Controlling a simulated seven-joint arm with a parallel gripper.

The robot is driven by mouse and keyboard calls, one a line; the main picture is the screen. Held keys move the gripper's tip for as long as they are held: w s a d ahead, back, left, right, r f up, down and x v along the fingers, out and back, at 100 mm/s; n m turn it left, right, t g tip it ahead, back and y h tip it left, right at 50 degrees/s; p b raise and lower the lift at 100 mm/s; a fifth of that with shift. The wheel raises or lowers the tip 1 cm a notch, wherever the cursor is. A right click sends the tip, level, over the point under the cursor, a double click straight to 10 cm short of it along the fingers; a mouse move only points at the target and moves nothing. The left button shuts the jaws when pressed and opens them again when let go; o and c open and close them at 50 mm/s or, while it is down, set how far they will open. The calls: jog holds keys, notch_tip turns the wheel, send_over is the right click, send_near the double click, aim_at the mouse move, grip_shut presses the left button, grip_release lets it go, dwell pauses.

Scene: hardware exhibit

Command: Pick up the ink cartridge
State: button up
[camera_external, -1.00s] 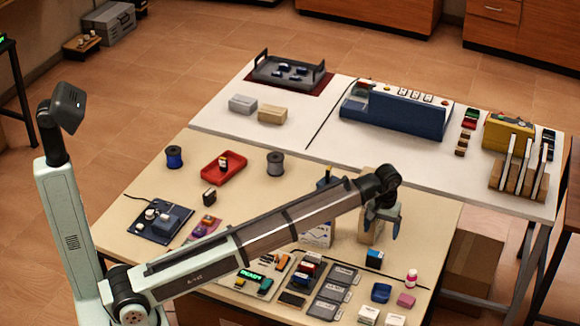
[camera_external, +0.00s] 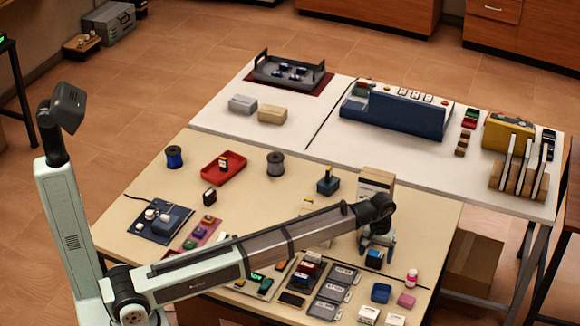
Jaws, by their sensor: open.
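A small black block with a blue top and a pale band (camera_external: 374,259), which looks like an ink cartridge, stands on the cream table toward its right front. My gripper (camera_external: 376,255) points down, open, with its fingers to the left and right of this block. I cannot tell whether they touch it. A similar dark cartridge-like block (camera_external: 209,197) stands at the left middle of the table. Another stands in the red tray (camera_external: 232,174).
A cardboard box (camera_external: 377,178) stands just behind my gripper. Grey slotted trays (camera_external: 332,291) lie front left of the gripper.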

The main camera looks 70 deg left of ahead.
aim_at(378, 256)
jog(key=shift+s+f, duration=0.15)
jog(key=shift+f, duration=1.4)
jog(key=shift+c, duration=0.3)
jog(key=c, duration=1)
jog(key=shift+r, duration=0.2)
